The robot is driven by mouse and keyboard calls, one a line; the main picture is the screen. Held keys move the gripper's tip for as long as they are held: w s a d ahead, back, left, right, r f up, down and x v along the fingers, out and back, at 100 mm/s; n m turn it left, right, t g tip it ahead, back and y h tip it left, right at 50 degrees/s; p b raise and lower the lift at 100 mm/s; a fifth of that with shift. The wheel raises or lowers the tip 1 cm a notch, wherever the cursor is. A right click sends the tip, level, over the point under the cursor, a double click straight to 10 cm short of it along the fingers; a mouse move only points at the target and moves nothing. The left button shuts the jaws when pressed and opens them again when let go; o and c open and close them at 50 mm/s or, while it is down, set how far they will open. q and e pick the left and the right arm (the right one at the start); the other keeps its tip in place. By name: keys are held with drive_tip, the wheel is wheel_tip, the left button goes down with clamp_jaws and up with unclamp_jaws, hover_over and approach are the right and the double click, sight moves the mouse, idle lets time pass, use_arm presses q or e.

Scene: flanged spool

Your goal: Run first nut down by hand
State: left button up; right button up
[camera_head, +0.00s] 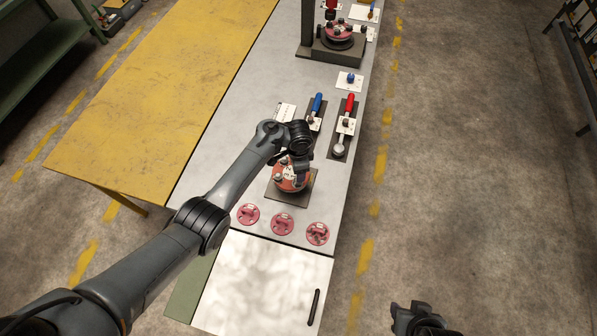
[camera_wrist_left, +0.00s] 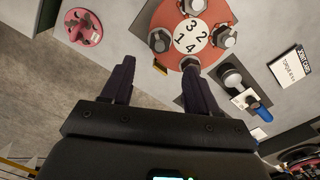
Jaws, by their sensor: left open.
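The orange-red flange (camera_head: 292,182) sits on a dark square base near the bench's front, partly hidden under my left gripper (camera_head: 300,168). The left wrist view shows the flange (camera_wrist_left: 168,17) with a white disc (camera_wrist_left: 191,36) numbered 1 to 4. Metal bolts or nuts stand around the disc: one (camera_wrist_left: 223,37) beside 2, one (camera_wrist_left: 160,40) beside 1. Another (camera_wrist_left: 190,63), beside 4, is at the right fingertip; contact is unclear. My left gripper (camera_wrist_left: 159,66) is open, with nothing visibly held. My right gripper (camera_head: 418,318) is at the bottom edge, away from the bench; its jaws are unclear.
A blue-handled tool (camera_head: 317,104) and red-handled tool (camera_head: 349,104) lie behind the flange. A second red flange (camera_head: 338,33) stands farther back. A yellow table (camera_head: 150,90) adjoins left.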

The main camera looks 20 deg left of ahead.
use_arm(q)
drive_tip(key=shift+r, duration=1.2)
drive_tip(key=s+a+f+n+t+p, duration=0.1)
drive_tip(key=s+a+n, duration=0.1)
drive_tip(key=s, duration=0.5)
drive_tip(key=s+a+f+n+t, duration=0.1)
drive_tip(key=s+n, duration=0.2)
drive_tip(key=s, duration=0.5)
drive_tip(key=s+a+r+n, duration=0.1)
drive_tip(key=s+r+n, duration=0.1)
drive_tip(key=s+r, duration=0.4)
drive_tip(key=s+a+r+n+t, duration=0.1)
drive_tip(key=s+r+n, duration=0.1)
drive_tip(key=s+r, duration=0.4)
drive_tip(key=s, duration=0.4)
drive_tip(key=shift+s+t, duration=0.25)
drive_tip(key=shift+t, duration=0.05)
drive_tip(key=shift+d+r, duration=0.1)
